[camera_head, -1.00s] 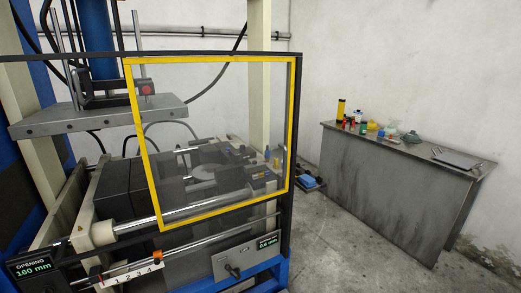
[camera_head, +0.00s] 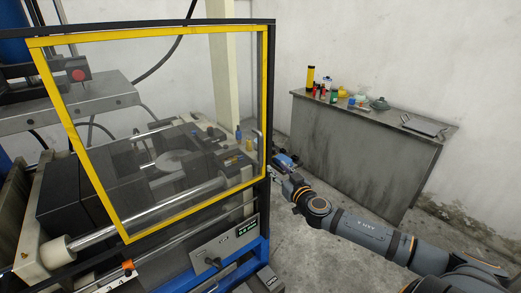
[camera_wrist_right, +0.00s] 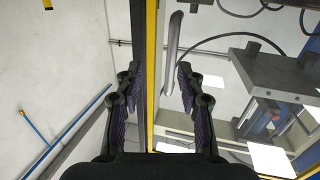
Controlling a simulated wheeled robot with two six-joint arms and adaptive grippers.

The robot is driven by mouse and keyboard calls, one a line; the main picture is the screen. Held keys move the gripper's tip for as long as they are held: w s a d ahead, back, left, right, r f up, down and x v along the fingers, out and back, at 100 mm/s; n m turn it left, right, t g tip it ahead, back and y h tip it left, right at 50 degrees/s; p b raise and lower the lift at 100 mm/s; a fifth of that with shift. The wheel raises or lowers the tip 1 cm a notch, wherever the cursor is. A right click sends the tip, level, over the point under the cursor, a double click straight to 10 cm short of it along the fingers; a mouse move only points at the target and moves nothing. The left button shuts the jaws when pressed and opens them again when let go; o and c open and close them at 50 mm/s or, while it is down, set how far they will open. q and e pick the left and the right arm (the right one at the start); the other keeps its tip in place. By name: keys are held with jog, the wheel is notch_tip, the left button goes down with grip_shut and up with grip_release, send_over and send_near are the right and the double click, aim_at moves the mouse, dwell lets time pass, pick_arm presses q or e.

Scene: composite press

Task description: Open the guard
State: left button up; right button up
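The guard (camera_head: 150,31) is a clear panel in a yellow frame on the front of the press. It stands closed across the opening in the head view. Its yellow edge also shows in the right wrist view (camera_wrist_right: 151,60), with a grey bar handle (camera_wrist_right: 172,50) beside it. My right gripper (camera_head: 277,174) is beside the guard's right edge, by the dark post. In the right wrist view its fingers (camera_wrist_right: 157,88) are spread, with the yellow edge and handle between them in the picture. I cannot tell whether they touch. My left gripper is not in view.
A grey bench (camera_head: 350,150) with bottles, small containers and a flat tray (camera_head: 425,126) stands at the back right. A control panel (camera_head: 222,245) is below the guard. Concrete floor lies between press and bench. A blue item (camera_head: 284,160) lies behind my right gripper.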

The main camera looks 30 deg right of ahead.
aim_at(262, 152)
jog(key=shift+y, duration=0.3)
jog(key=w+r+p, duration=0.1)
jog(key=w+p, duration=0.1)
jog(key=w, duration=0.1)
jog(key=w+r+p, duration=0.1)
jog(key=w+p, duration=0.1)
jog(key=w, duration=0.1)
jog(key=w+p, duration=0.2)
jog(key=w, duration=0.1)
jog(key=shift+w+a+r, duration=0.2)
jog(key=shift+w+r, duration=0.15)
jog(key=shift+r, duration=0.05)
jog(key=shift+w+p, duration=0.2)
jog(key=shift+p, duration=0.2)
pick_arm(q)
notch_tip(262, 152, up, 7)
pick_arm(e)
jog(key=shift+w+f, duration=0.15)
jog(key=shift+f, duration=0.1)
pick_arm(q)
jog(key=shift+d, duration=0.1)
pick_arm(e)
grip_shut()
